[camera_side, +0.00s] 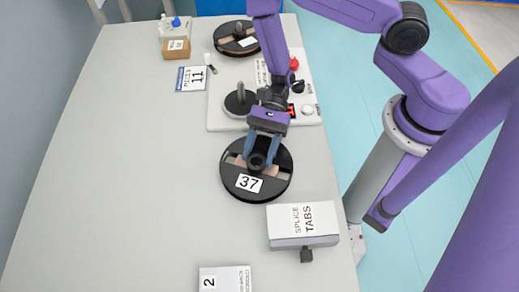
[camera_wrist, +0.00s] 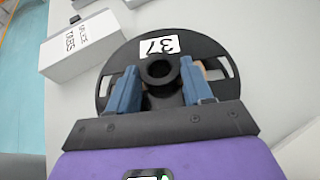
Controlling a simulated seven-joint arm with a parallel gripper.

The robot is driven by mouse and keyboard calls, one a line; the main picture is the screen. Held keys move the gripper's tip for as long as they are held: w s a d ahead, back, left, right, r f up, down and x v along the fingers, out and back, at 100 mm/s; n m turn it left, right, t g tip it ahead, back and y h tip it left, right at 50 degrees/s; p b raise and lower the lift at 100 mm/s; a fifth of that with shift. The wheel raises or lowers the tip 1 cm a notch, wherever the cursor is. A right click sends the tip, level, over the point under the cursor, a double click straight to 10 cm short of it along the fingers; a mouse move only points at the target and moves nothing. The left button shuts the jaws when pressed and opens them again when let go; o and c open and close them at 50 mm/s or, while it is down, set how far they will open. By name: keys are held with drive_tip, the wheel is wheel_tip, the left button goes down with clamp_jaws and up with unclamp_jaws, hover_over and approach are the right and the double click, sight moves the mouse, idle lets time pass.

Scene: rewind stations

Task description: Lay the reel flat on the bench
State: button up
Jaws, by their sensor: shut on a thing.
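The black reel (camera_side: 231,184) has a white label marked 37 and brown material showing through its flange openings. In the side view it appears flat, label up, over the bench (camera_side: 120,180); I cannot tell whether it touches the surface. My gripper (camera_side: 260,158) is above the reel with its blue fingers on either side of the round central hub, shut on it. In the wrist view the reel (camera_wrist: 205,48) fills the middle, and my gripper's fingers (camera_wrist: 162,88) straddle the hub. The reel's near part is hidden behind the gripper there.
A white splice tabs box (camera_side: 303,222) stands close by at the lower right. A pale station plate (camera_side: 222,122) with a spindle disc lies just behind the reel. Another black reel (camera_side: 226,38) is at the back. The bench left of the reel is clear.

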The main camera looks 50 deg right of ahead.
drive_tip(key=o, duration=1.1)
drive_tip(key=v, duration=1.2)
drive_tip(key=shift+a, duration=0.1)
drive_tip(key=shift+s+d+r+n+t+h, duration=1)
drive_tip(key=shift+s+r+n+h, duration=1.55)
drive_tip(key=shift+n, duration=1.8)
drive_tip(key=shift+s+d+r+n+t+h, duration=0.75)
drive_tip(key=shift+s+d+r+n+h, duration=0.95)
drive_tip(key=shift+r+n, duration=2.15)
drive_tip(key=shift+s+d+r+n+t+h, duration=0.85)
drive_tip(key=shift+s+r+n+h, duration=1.3)
drive_tip(key=shift+n, duration=2.75)
